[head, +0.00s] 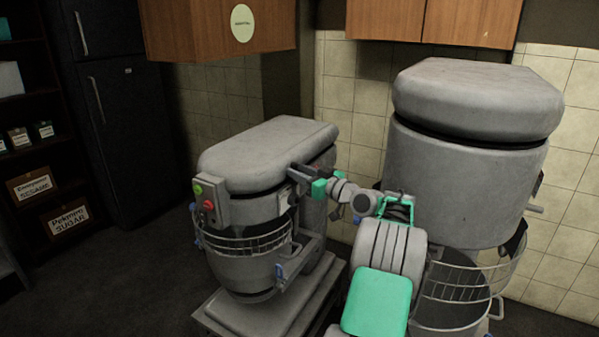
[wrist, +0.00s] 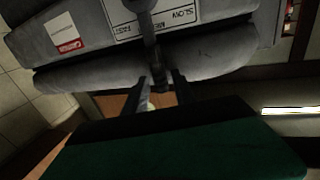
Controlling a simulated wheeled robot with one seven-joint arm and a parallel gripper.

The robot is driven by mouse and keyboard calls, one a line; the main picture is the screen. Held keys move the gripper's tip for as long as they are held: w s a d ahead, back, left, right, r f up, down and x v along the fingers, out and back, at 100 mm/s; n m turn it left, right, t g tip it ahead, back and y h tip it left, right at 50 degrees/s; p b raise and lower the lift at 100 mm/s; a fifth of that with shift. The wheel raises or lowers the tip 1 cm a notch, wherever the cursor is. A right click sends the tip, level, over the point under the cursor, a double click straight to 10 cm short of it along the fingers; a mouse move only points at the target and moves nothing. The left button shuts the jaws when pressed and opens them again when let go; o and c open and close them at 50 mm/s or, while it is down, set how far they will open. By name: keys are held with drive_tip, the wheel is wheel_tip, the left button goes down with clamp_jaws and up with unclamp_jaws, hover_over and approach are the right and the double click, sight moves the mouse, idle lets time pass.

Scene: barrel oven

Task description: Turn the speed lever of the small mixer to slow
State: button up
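The small mixer (head: 268,152) is the grey machine left of centre in the head view, with a bowl and wire guard below its rounded head. My gripper (head: 303,173) is at the right side of that head. In the wrist view, a dark speed lever (wrist: 147,30) crosses a white label plate (wrist: 180,14) reading SLOW and FAST; the middle word is partly hidden. My gripper's two dark fingers (wrist: 161,88) are spread apart, with the lever's lower end close to or between them. I cannot tell whether they touch it.
A larger grey mixer (head: 470,150) stands close on the right, behind my arm. Wooden cabinets (head: 215,30) hang above. A control box (head: 208,200) with green and red buttons is on the small mixer's front. Dark floor (head: 120,280) is clear at left.

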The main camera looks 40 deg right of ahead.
clamp_jaws()
idle(1.4)
